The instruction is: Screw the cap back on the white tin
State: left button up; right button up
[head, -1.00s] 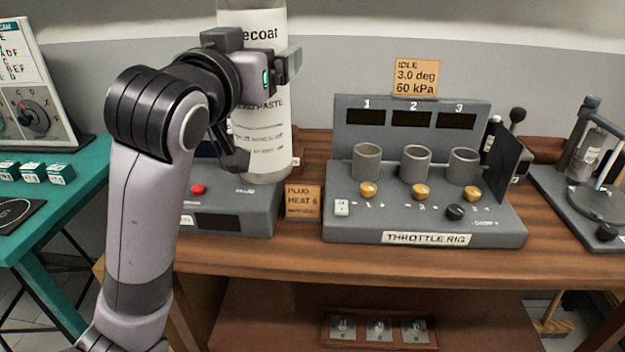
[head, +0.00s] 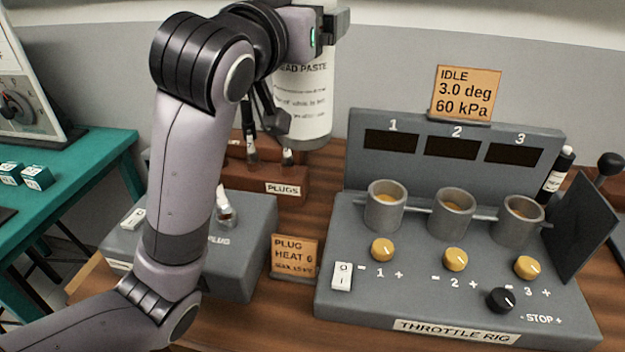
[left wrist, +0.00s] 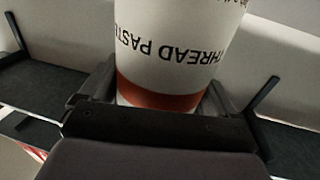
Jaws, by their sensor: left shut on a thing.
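The white tin (head: 306,105), a tall cylinder with black "thread paste" lettering, is held up above the bench, behind my left arm in the head view. My left gripper (head: 322,30) is shut on it near the top edge of the head view. In the left wrist view the tin (left wrist: 175,50) sits between the two fingers, its lettering upside down and a red band close to the palm. The tin's upper part is cut off in the head view, and I cannot make out a separate cap. My right gripper is out of view.
The grey throttle rig (head: 455,290) with three cups and several knobs fills the right of the bench. A grey plug box (head: 245,235), a brown plugs rack (head: 293,180) and a plug heat sign (head: 295,256) are below the tin. A teal table (head: 85,175) stands left.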

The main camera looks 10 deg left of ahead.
aim_at(303, 130)
pick_arm(q)
jog(key=shift+s+r, duration=0.15)
notch_tip(303, 130, down, 16)
jog(key=shift+r+b, duration=0.15)
jog(key=shift+b, duration=0.65)
jog(key=shift+f+b, duration=0.3)
jog(key=shift+f, duration=1.85)
jog(key=shift+f, duration=0.15)
jog(key=o, duration=1.8)
jog(key=shift+f, duration=0.1)
